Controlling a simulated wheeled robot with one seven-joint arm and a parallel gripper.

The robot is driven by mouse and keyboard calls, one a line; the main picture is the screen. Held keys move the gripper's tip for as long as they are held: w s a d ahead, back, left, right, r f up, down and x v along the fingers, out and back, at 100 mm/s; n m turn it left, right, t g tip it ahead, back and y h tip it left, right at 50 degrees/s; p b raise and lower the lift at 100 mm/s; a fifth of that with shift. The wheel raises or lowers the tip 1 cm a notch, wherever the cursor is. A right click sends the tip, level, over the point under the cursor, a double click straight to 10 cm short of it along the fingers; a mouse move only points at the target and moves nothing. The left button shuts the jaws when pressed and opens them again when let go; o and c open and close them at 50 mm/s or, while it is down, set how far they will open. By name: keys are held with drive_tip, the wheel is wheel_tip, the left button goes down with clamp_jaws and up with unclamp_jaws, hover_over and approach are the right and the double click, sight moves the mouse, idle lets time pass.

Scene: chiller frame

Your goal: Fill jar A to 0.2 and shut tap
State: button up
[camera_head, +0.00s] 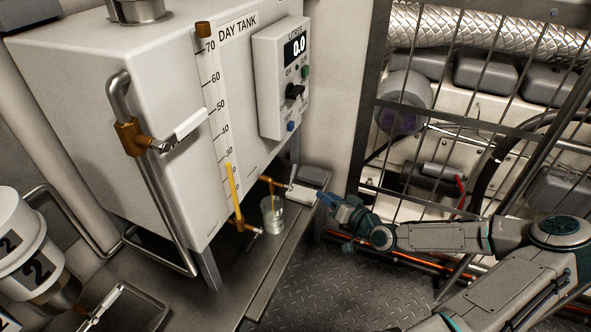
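A clear glass jar (272,216) stands upright on the metal shelf under a small brass tap (268,181) at the bottom of the white day tank (170,110). A thin amber streak shows between the tap's mouth and the jar; I cannot tell how much liquid is inside. The tap's white lever (303,193) points right, toward my gripper. My gripper (327,200) has its blue fingertips at the lever's free end. I cannot tell whether they touch or grip it. The litres display (295,47) reads 0.0. No letter is readable on the jar.
The tank's sight tube (222,120) shows amber liquid near the 30 mark. A pipe with a second white lever (190,124) stands at the tank's left. White containers marked 2 (35,270) are at lower left. A metal grille (470,110) stands behind my arm.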

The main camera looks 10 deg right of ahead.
drive_tip(key=n+g+y, duration=0.4)
drive_tip(key=n+y, duration=0.1)
drive_tip(key=y, duration=0.3)
approach(294, 170)
drive_tip(key=x, duration=0.6)
drive_tip(key=b+x, duration=0.1)
drive_tip(key=x, duration=0.3)
drive_tip(key=shift+w+d+f, duration=0.1)
drive_tip(key=shift+w+f, duration=0.2)
drive_tip(key=shift+w, duration=0.05)
clamp_jaws()
